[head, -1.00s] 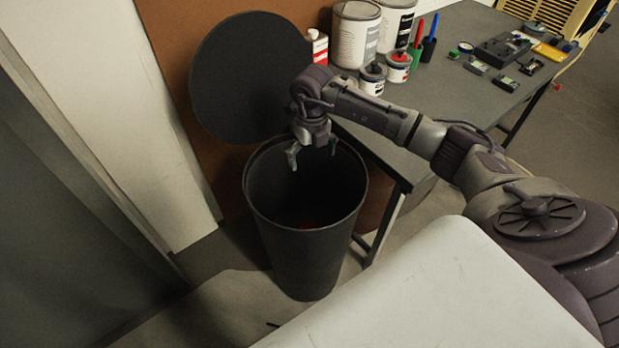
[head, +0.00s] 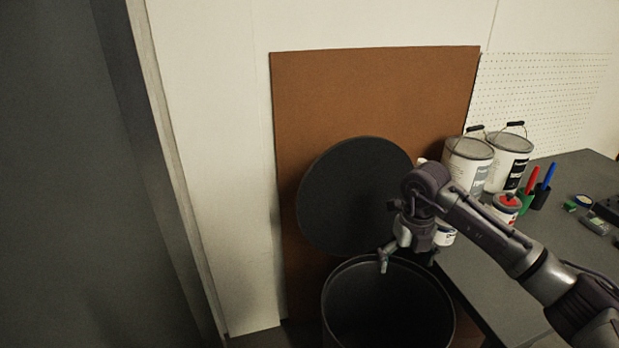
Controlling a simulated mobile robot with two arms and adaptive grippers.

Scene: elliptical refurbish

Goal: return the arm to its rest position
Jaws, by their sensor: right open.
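My right gripper (head: 408,262) is open and empty, its fingers pointing down just above the far rim of a black round bin (head: 334,305). The arm reaches in from the lower right, over the edge of the grey table. The bin is open and cut off by the bottom of the view; its lower part is hidden. A round black lid (head: 350,195) stands upright behind the bin, in front of a brown board (head: 375,85); the gripper covers part of its right side. My left gripper is not in view.
Paint cans (head: 468,165) stand on the grey table (head: 560,232) at the right, close behind the arm, with smaller cans (head: 507,207) and red and blue-handled tools (head: 537,190) beside them. A white wall (head: 215,120) and a dark grey panel (head: 70,170) close off the left.

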